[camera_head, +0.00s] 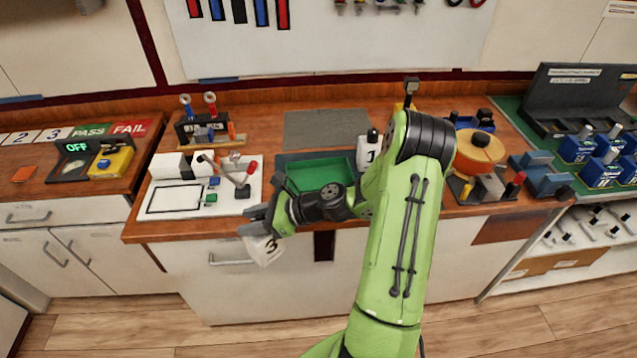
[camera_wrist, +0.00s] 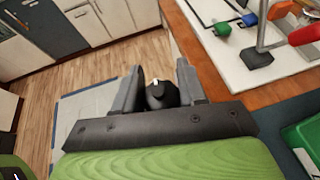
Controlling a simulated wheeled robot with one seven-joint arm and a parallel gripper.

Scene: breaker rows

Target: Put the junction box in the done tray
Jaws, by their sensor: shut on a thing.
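My gripper (camera_head: 252,222) is shut on the black knob (camera_wrist: 160,93) of a white junction box (camera_head: 264,250) marked 3. The box hangs tilted in front of the counter's front edge, below the worktop level. In the wrist view the knob sits between the two fingers of my gripper (camera_wrist: 158,85); the white body cannot be made out there. A green tray (camera_head: 320,174), probably the done tray, lies on the counter, up and to the right of my gripper; its interior looks empty where visible. My arm hides part of its right side. Its green edge also shows in the wrist view (camera_wrist: 303,140).
Another white box (camera_head: 368,150), marked 1, stands right of the tray beside my arm. A white board with a red-handled lever (camera_head: 240,172) lies left of the tray. A grey mat (camera_head: 325,128) is bare behind it. An orange round device (camera_head: 480,150) stands at right.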

